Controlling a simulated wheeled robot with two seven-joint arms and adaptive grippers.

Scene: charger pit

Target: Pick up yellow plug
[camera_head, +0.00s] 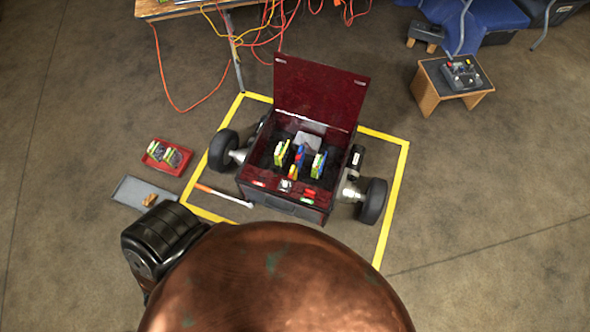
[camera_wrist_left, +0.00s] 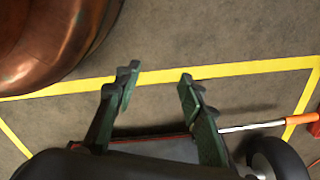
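A dark red open box (camera_head: 325,210) on wheels stands on the floor in the head view, its lid (camera_head: 320,92) raised. Inside are yellow-green blocks (camera_head: 281,153) and a red and blue piece (camera_head: 299,156). My left gripper is hidden in the head view. My right gripper is not in view.
Yellow tape (camera_head: 397,205) frames the box on the floor. A red tray (camera_head: 180,168) and a grey tray (camera_head: 128,190) lie left. An orange-handled tool (camera_head: 222,195) lies by the left wheel (camera_head: 222,150). A small wooden stand (camera_head: 427,95) is upper right. Floor at right is clear.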

